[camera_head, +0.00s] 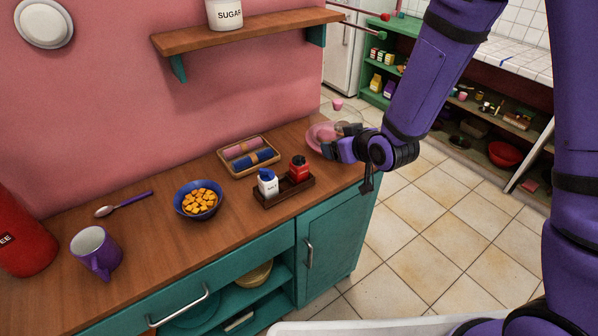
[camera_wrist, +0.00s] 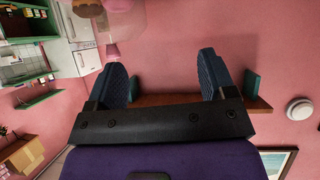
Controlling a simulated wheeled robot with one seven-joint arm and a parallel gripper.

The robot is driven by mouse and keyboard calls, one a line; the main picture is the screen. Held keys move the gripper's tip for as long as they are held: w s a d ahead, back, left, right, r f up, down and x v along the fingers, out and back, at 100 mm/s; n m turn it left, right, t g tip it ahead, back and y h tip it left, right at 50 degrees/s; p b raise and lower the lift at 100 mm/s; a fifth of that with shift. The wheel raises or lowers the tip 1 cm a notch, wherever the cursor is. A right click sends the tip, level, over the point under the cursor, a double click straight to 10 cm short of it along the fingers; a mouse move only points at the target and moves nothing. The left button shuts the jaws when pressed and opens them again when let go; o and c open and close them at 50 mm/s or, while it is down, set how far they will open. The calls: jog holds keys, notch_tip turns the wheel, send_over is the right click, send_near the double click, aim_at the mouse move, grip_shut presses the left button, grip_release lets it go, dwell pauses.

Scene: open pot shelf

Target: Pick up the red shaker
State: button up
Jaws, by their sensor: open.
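The red shaker (camera_head: 299,168) stands upright in a small dark wooden caddy (camera_head: 272,203) on the counter, in the head view. My gripper (camera_head: 328,149) is above the counter's right end, to the right of and apart from the red shaker. In the wrist view my gripper (camera_wrist: 168,82) shows its two dark fingers spread wide with nothing between them. The red shaker does not show in the wrist view.
A tray with rolled cloths (camera_head: 248,172) lies behind the caddy. A blue bowl of orange pieces (camera_head: 199,214), a purple mug (camera_head: 96,253) and a spoon (camera_head: 124,204) are to the left. A wall shelf (camera_head: 260,29) hangs above.

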jog(key=y, duration=0.2)
send_near(304, 168)
jog(key=a+f, duration=0.1)
jog(key=shift+n+t, duration=0.4)
jog(key=x, duration=1.1)
jog(key=shift+w, duration=0.35)
jog(key=shift+r, duration=0.1)
jog(key=shift+c, duration=0.4)
jog(key=c, duration=1)
